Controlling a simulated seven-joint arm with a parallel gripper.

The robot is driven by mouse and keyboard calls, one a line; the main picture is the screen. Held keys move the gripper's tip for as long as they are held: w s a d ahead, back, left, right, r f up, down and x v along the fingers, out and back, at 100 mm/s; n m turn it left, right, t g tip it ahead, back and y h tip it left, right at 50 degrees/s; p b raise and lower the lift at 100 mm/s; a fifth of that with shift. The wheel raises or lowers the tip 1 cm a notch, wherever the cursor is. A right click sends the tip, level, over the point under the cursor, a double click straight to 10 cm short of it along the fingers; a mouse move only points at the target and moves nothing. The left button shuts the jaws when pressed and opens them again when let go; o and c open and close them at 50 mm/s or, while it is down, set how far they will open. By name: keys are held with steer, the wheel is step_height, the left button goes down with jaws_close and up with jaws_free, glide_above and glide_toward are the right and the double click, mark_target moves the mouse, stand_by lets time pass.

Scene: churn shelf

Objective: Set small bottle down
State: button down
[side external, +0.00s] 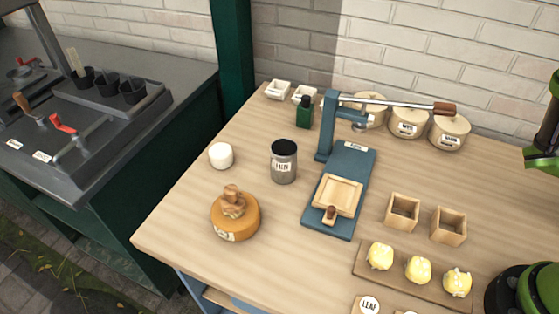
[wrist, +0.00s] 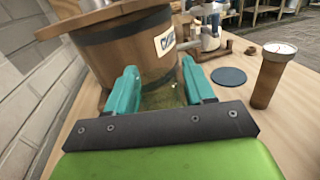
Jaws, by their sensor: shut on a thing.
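My gripper (wrist: 160,82) shows in the wrist view, with two teal fingers shut on a translucent yellow-green thing (wrist: 161,96), which looks like a small bottle. Its base and its contact with the table are hard to make out. A large wooden tub (wrist: 112,52) with a dark band and a label stands right behind the held thing. In the side view my fingers and the held thing are out of frame. A small dark green bottle (side external: 304,112) stands at the back left of the table there; I cannot tell whether it is related.
In the wrist view, a dark round disc (wrist: 228,76) and a brown post with a pale dial (wrist: 272,76) stand to the right.

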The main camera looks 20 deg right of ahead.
steer(key=shift+f, duration=1.25)
steer(key=shift+f, duration=0.2)
steer(key=shift+c, duration=2.2)
jaws_free()
steer(key=shift+r, duration=0.15)
